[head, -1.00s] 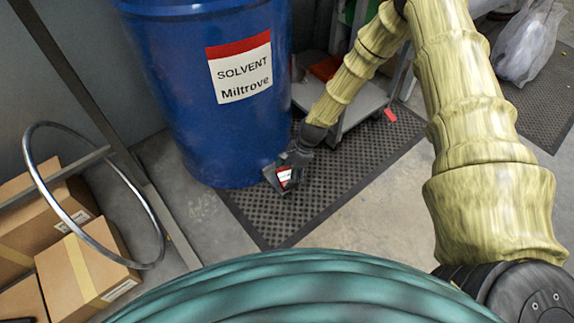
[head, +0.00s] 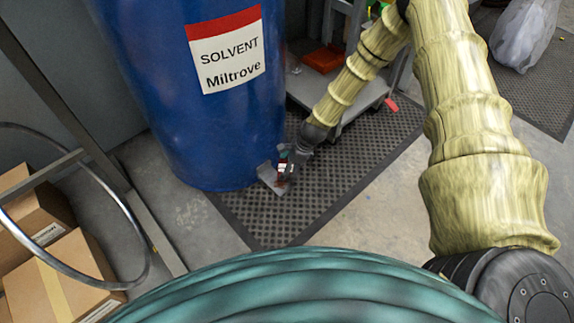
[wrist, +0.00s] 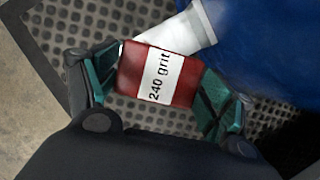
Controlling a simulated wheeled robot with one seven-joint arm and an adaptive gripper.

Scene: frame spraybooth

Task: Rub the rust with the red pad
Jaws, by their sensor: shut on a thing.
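My gripper (head: 284,167) is low over the black mat, beside the foot of the blue drum. In the wrist view its teal fingers (wrist: 160,90) are shut on the red pad (wrist: 158,76), one at each side. The pad has a white label reading "240 grit". In the head view the pad (head: 282,168) is small and partly hidden by the fingers. A pale grey metal piece (head: 268,181) lies at the gripper, with a small brownish patch by the pad that may be rust. In the wrist view a pale piece (wrist: 180,36) shows beyond the pad; contact cannot be told.
The blue solvent drum (head: 205,130) stands close on the left of my gripper. A grey cart (head: 350,105) with a red item (head: 322,60) is behind. Cardboard boxes (head: 75,270) and a metal hoop (head: 148,255) are at left. The mat (head: 350,160) is clear to the right.

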